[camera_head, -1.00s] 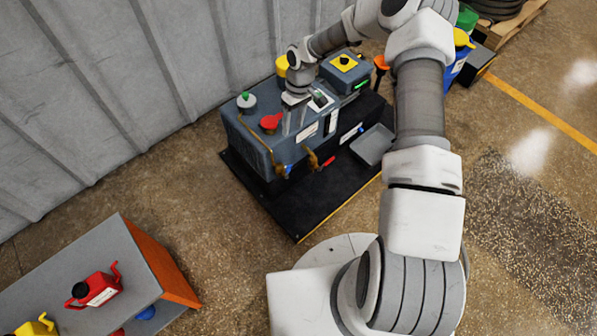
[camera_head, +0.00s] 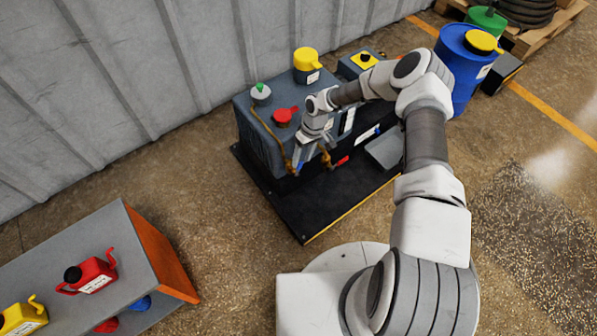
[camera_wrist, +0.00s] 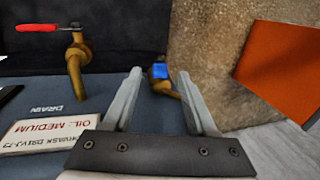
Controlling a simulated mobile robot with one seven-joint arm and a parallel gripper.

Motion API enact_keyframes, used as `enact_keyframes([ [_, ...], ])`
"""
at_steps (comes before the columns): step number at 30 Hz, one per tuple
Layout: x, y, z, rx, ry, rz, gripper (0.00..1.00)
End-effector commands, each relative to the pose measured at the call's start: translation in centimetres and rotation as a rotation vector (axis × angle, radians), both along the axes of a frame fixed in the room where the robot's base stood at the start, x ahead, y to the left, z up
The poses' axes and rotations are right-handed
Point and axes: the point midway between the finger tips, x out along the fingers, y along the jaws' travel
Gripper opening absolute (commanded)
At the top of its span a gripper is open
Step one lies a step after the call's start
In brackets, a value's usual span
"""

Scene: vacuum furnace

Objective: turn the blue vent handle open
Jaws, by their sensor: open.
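The blue vent handle (camera_wrist: 160,71) shows in the wrist view as a small blue piece on a brass valve fitting low on the grey machine. My gripper (camera_wrist: 159,76) is open, and the handle appears between its two fingertips with nothing held. I cannot tell how far beyond the tips it is. In the head view my gripper (camera_head: 303,153) points down at the machine's front left side, by the brass pipes; the handle is small and partly hidden there.
A red drain handle (camera_wrist: 37,28) on another brass valve (camera_wrist: 76,65) is close by on the left in the wrist view. The grey machine (camera_head: 258,150) stands on a black base (camera_head: 300,213). An orange-sided bench (camera_head: 160,250) with cans stands front left.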

Motion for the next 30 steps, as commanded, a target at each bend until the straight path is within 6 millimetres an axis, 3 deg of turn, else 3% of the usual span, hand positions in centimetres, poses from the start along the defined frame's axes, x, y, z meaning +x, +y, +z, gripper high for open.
enact_keyframes([
  [1, -0.3, 0.3, -1.5, 0.001, 0.002, 0.000, 0.57],
  [3, -0.4, 0.6, -2.8, 0.001, 0.002, -0.001, 0.57],
  [9, -0.8, 1.2, -5.2, 0.002, 0.000, 0.001, 0.57],
  [22, -0.9, 1.3, -6.0, 0.001, -0.001, 0.000, 0.57],
  [30, -0.9, 1.3, -5.9, 0.000, 0.000, 0.000, 0.09],
])
